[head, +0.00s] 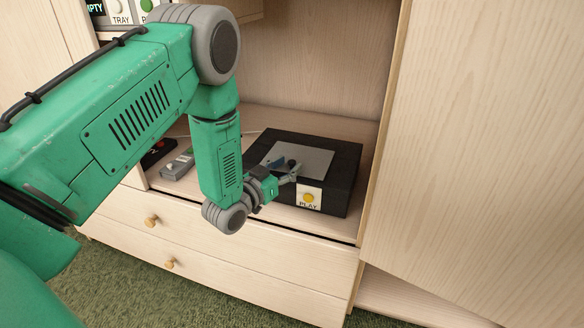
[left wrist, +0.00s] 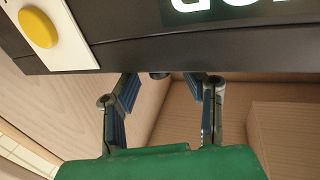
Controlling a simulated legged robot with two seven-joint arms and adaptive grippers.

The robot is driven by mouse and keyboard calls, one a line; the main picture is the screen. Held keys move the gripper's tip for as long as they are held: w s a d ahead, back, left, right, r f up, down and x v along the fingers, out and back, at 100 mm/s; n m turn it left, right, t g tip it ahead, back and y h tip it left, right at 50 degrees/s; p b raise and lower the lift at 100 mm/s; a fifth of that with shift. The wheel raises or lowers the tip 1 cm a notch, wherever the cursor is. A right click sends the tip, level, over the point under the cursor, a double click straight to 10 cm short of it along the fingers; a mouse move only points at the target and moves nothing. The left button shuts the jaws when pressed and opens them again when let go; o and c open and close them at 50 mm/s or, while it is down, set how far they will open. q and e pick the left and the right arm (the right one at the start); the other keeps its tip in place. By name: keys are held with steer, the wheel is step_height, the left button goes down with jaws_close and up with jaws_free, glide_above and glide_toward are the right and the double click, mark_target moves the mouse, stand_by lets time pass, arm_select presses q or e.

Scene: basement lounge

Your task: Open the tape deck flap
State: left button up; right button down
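The tape deck (head: 338,185) is a black box on the cabinet shelf, with a grey panel (head: 312,158) on its top. I cannot tell whether this panel is the flap. My left gripper (head: 287,171) is at the deck's front side, left of the button. In the left wrist view, its two fingers (left wrist: 168,84) are apart, with the deck's dark edge (left wrist: 120,55) beyond them. A small dark part shows between the tips; contact is unclear. My right gripper is not seen.
A grey device (head: 177,165) and a dark box with a red button (head: 158,148) lie left of the deck, partly behind my left arm. Drawers (head: 215,262) with round knobs are below. A large wooden panel (head: 480,150) stands close on the right.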

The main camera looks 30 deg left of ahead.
arm_select(q)
steer(key=shift+w+d, duration=0.1)
steer(key=shift+w, duration=0.9)
